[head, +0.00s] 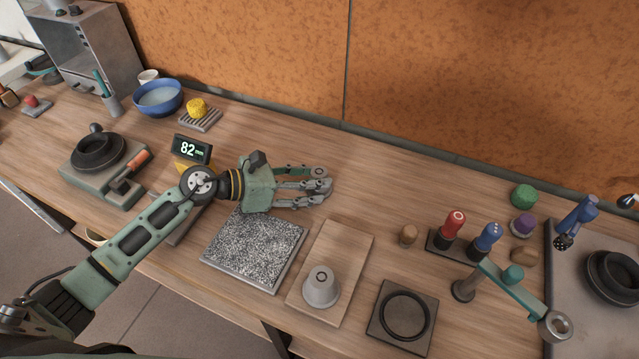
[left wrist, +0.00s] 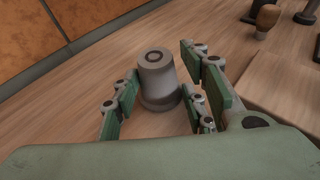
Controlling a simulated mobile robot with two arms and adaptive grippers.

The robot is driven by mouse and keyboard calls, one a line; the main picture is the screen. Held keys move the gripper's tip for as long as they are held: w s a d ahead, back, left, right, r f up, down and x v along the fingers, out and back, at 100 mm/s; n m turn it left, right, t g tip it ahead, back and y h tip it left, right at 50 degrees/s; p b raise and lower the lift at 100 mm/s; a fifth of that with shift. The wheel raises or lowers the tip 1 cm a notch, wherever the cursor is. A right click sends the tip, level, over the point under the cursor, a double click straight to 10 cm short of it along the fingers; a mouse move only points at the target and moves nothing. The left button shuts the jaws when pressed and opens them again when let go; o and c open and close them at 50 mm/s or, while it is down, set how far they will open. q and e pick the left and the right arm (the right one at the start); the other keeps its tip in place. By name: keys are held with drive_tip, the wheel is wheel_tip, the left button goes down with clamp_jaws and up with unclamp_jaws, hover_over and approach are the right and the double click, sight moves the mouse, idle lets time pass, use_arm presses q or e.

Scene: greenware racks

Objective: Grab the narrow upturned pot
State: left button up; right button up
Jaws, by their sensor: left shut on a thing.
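A narrow grey upturned pot (left wrist: 160,82) with a dark ring on its top is between the fingers of my left gripper (left wrist: 160,108). In the head view my left gripper (head: 318,186) reaches right over the bench, and the pot's ringed top (head: 320,171) shows at its fingertips, the rest mostly hidden. The fingers are shut on the pot. It looks upright; I cannot tell whether it touches the wood. A second, wider-looking upturned pot (head: 321,290) stands on a wooden board (head: 345,247), apart from the gripper. My right gripper is not in view.
A speckled slab (head: 255,249) lies in front of my gripper. A dark square plate with a ring (head: 403,318) is right of the board. A small wooden knob (head: 408,235) and a rack with red (head: 453,223) and blue tools stand further right.

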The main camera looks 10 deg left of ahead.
use_arm(q)
drive_tip(key=c, duration=0.5)
